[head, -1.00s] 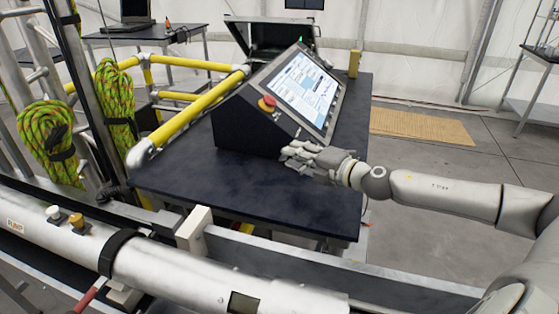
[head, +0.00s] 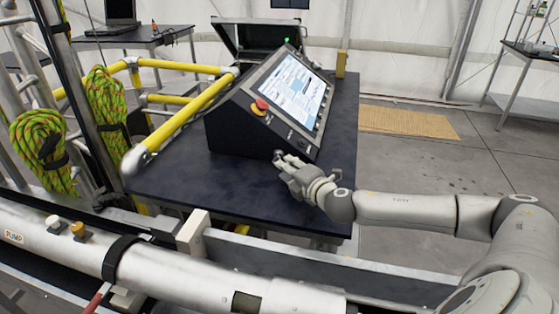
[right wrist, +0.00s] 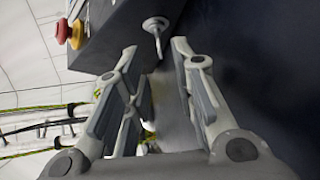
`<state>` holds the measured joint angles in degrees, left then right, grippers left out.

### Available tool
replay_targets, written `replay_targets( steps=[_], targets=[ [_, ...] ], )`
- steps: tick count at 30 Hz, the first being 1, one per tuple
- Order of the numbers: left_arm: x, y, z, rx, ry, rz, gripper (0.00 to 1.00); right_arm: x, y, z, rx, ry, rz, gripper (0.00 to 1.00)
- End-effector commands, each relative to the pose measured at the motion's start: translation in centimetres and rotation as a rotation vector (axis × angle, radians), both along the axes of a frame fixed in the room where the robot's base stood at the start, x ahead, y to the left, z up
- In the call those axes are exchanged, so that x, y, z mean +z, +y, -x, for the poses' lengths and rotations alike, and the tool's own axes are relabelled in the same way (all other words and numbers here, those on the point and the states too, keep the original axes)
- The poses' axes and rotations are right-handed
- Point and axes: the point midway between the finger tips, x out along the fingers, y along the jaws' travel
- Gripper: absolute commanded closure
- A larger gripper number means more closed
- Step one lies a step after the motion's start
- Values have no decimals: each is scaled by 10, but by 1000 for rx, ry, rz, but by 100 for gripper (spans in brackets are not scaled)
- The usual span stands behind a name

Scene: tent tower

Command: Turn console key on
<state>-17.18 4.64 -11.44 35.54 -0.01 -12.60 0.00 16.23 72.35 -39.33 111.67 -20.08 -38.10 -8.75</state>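The black console (head: 235,122) stands on a dark table, its lit screen (head: 291,88) tilted up. In the right wrist view a small silver key (right wrist: 155,25) with a round head sticks out of the console face. I cannot make out its turned position. My right gripper (head: 282,158) is at the console's lower front edge; in the right wrist view the gripper (right wrist: 155,50) is open, its fingertips either side of the line to the key, apart from it. The key is not clear in the head view. My left gripper is not in view.
A red button (head: 259,104) sits on the console face left of the key; it also shows in the right wrist view (right wrist: 62,30). Yellow rails (head: 190,115) run left of the console. The dark table top (head: 215,180) in front is clear. An open case (head: 262,37) stands behind.

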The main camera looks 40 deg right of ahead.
Motion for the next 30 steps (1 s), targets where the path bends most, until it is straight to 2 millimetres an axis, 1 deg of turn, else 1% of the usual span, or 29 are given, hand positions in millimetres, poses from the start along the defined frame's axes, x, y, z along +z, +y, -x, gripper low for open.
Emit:
replay_targets(
  steps=[1,3,6,10,15,24,26,30],
  targets=[
    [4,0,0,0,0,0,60,1,-1,-9,-2,-3,-3,75],
    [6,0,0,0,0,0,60,-2,-2,-19,-3,-2,-3,75],
    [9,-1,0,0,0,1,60,-5,-3,-32,-1,-1,-3,75],
    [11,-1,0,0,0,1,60,-9,-5,-44,-1,-1,-2,75],
    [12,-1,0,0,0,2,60,-12,-5,-51,0,0,-1,75],
    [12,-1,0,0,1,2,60,-13,-6,-53,1,0,0,75],
    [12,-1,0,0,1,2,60,-13,-6,-53,1,0,0,81],
    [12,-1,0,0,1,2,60,-13,-6,-52,1,0,0,99]
  ],
)
